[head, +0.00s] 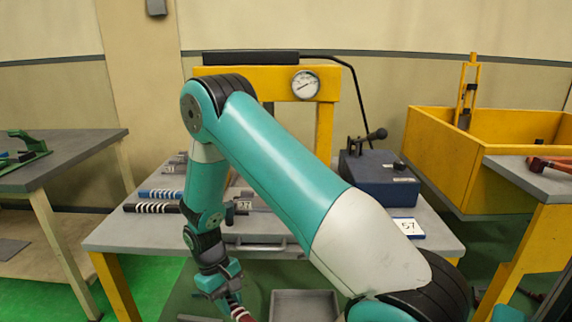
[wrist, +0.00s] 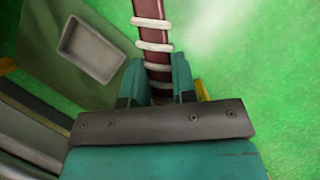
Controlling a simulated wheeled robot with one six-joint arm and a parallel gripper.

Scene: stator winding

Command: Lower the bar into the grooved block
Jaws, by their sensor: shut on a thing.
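My gripper (wrist: 160,88) is shut on a dark red bar (wrist: 152,34) with pale bands wound around it. In the wrist view the bar runs from between the fingers to the top edge. In the head view my gripper (head: 228,290) hangs low in front of the grey table, and only a short piece of the bar (head: 240,313) shows at the bottom edge. On the table, two banded bars, one blue (head: 160,194) and one dark (head: 150,208), lie at the left, by small grey blocks (head: 240,203). I cannot tell which of these is the grooved block, as my arm hides part of them.
A grey tray (head: 303,296) lies low in front of the table; a tray also shows in the wrist view (wrist: 92,50). A blue box with a lever (head: 380,178) and a yellow frame with a gauge (head: 325,120) stand on the table. A yellow bin (head: 440,150) is at right.

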